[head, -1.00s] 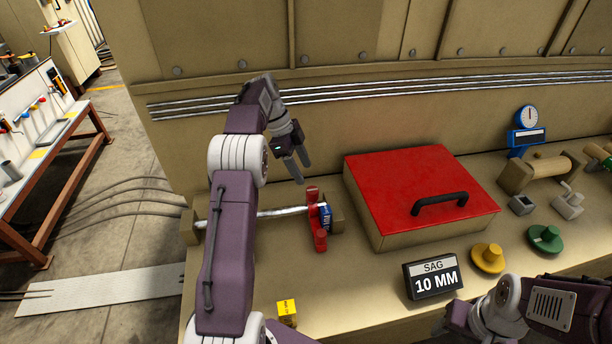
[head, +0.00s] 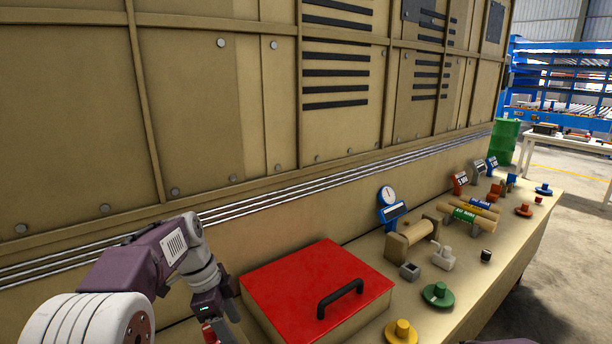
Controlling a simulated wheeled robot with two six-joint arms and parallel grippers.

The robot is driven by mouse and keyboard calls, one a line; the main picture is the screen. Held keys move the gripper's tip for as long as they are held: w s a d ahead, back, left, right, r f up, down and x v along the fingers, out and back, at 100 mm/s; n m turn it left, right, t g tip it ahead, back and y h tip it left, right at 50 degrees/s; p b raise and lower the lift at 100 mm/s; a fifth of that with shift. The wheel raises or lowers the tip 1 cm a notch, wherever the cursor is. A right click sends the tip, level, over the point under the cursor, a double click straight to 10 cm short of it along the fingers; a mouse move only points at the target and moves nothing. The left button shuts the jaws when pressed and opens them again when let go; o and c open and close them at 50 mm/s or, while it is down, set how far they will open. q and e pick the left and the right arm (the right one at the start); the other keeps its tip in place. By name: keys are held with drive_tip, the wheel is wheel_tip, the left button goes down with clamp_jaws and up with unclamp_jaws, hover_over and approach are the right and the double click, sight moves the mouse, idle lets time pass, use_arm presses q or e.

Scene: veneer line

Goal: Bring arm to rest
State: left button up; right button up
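In the head view my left arm comes in from the lower left, purple with white joints, and is bent. My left gripper (head: 222,316) points down just left of the red-lidded box (head: 315,285). Its dark fingers look apart, with nothing seen between them. A bit of a red part (head: 208,334) shows below it at the bottom edge, mostly hidden; I cannot tell whether they touch. Only a dark sliver, perhaps of my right arm, shows at the bottom edge, and my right gripper is out of view.
The tan machine wall (head: 200,90) with metal rails (head: 300,195) stands behind the bench. To the right are a yellow knob (head: 401,331), a green knob (head: 437,294), a blue dial gauge (head: 389,205) and a roller (head: 411,235). Several small items line the bench's far end.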

use_arm(q)
drive_tip(key=s+a+f+n+t+y, duration=0.1)
drive_tip(key=s+f+n+y, duration=0.2)
drive_tip(key=s+f+n, duration=1)
drive_tip(key=s+n, duration=0.2)
drive_tip(key=n, duration=0.1)
drive_tip(key=shift+s+a+f, duration=0.15)
drive_tip(key=shift+a+f, duration=0.1)
drive_tip(key=shift+a, duration=0.05)
